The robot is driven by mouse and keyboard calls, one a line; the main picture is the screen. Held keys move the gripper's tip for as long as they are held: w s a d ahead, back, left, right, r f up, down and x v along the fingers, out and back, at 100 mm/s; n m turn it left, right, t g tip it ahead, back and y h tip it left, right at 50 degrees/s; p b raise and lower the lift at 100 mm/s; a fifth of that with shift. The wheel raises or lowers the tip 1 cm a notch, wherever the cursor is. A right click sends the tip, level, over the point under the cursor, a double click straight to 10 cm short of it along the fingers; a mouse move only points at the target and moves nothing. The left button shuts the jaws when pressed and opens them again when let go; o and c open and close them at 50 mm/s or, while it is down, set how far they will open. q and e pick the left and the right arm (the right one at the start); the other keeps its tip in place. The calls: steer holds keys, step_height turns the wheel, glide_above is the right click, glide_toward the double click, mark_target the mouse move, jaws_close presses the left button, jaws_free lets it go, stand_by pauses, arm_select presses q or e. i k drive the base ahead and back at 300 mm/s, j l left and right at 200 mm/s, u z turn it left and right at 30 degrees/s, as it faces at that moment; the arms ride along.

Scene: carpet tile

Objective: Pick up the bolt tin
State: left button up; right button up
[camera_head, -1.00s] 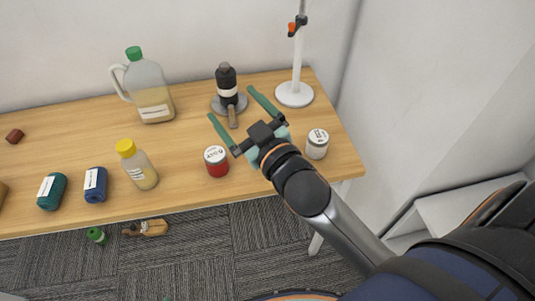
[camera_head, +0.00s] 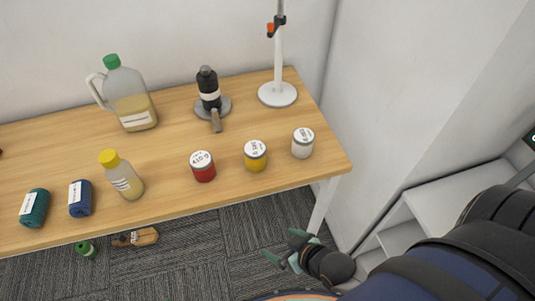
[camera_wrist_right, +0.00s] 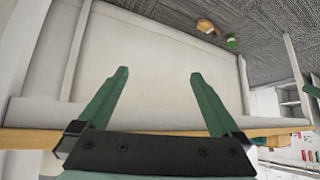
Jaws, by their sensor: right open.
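Three small tins with white lids stand in a row on the right half of the wooden table: a red tin (camera_head: 203,167), a yellow tin (camera_head: 255,156) and a white tin (camera_head: 303,143). Their labels are too small to read, so I cannot tell which is the bolt tin. My right gripper (camera_head: 279,243) is open and empty, off the front edge of the table and apart from the tins. The wrist view shows its two green fingers (camera_wrist_right: 159,73) spread with nothing between them. My left gripper is not in view.
A brown bottle (camera_head: 136,238) and a green item (camera_head: 86,250) lie on the carpet.

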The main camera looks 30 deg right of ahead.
mark_target(255, 150)
steer(key=i+j+z, duration=0.1)
steer(key=z, duration=0.8)
